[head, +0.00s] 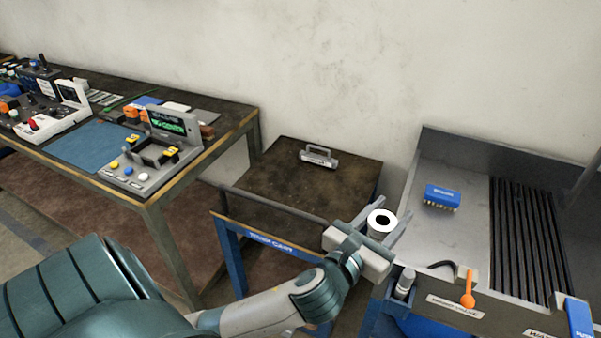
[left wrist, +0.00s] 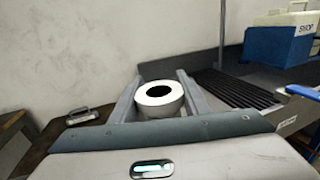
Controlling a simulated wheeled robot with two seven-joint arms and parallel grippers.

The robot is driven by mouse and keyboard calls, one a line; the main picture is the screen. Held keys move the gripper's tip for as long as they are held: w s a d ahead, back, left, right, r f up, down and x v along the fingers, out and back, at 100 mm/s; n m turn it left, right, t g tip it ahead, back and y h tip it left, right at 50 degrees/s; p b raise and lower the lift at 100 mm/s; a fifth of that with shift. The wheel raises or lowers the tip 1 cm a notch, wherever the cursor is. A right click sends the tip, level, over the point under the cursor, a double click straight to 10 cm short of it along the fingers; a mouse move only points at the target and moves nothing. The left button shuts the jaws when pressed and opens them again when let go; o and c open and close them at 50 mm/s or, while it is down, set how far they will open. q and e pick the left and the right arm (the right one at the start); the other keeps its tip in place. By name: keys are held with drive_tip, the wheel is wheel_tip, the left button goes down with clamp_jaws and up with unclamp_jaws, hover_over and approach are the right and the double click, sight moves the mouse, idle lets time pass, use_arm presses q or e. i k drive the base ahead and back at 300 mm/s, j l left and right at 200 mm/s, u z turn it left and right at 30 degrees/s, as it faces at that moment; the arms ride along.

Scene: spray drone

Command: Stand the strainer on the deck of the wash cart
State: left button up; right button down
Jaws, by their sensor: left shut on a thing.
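A white round piece with a dark hole in its top, which I take for the strainer (head: 381,222), is between the fingers of my left gripper (head: 386,214). The gripper is shut on it and holds it upright. In the left wrist view the strainer (left wrist: 160,101) sits between the two grey fingers (left wrist: 160,92). A grey metal-topped unit with a black slatted grate, which looks like the wash cart (head: 455,235), stands on the right. The held strainer shows at the left edge of its deck; I cannot tell its height above it. My right gripper is not in view.
A blue block (head: 442,197) lies on the metal deck, left of the grate (head: 530,240). An orange lever (head: 468,290) and a grey cylinder (head: 405,283) are at its front. A brown-topped cart (head: 275,190) with a metal handle piece (head: 318,156) stands left. A workbench (head: 235,115) holds control boxes.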

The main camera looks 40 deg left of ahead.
sight(303, 200)
drive_tip(key=i+j, duration=0.5)
drive_tip(key=j, duration=0.2)
drive_tip(key=i+j, duration=0.2)
drive_tip(key=j, duration=0.15)
